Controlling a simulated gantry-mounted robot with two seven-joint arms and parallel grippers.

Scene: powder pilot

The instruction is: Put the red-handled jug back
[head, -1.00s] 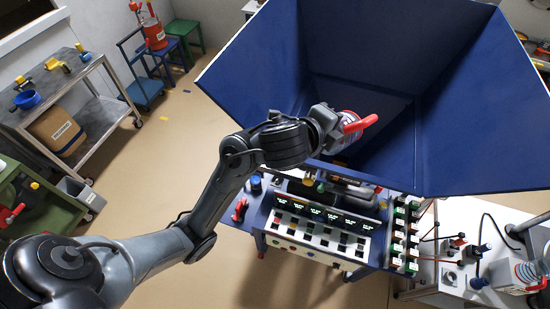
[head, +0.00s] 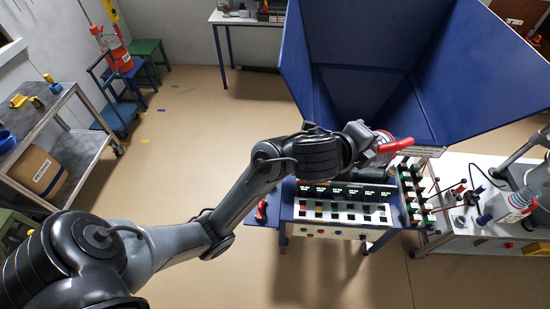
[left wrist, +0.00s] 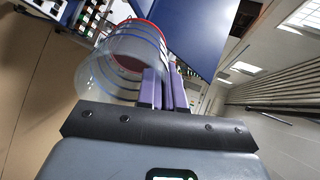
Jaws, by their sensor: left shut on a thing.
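The red-handled jug (head: 385,158) is in my left gripper (head: 362,134) in the head view, held up in the air in front of the blue hopper's lower edge. Its red handle (head: 396,146) sticks out to the right. In the left wrist view the jug (left wrist: 105,72) is clear with blue rings and a red rim, and lies tilted beside the purple fingers (left wrist: 164,90). The fingers are close together on it; the exact contact is partly hidden. My right gripper is in neither view.
The large blue hopper (head: 365,50) stands behind the jug. A control panel (head: 342,212) with displays and buttons is below. A metal cart (head: 75,160) stands left. The floor between is clear.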

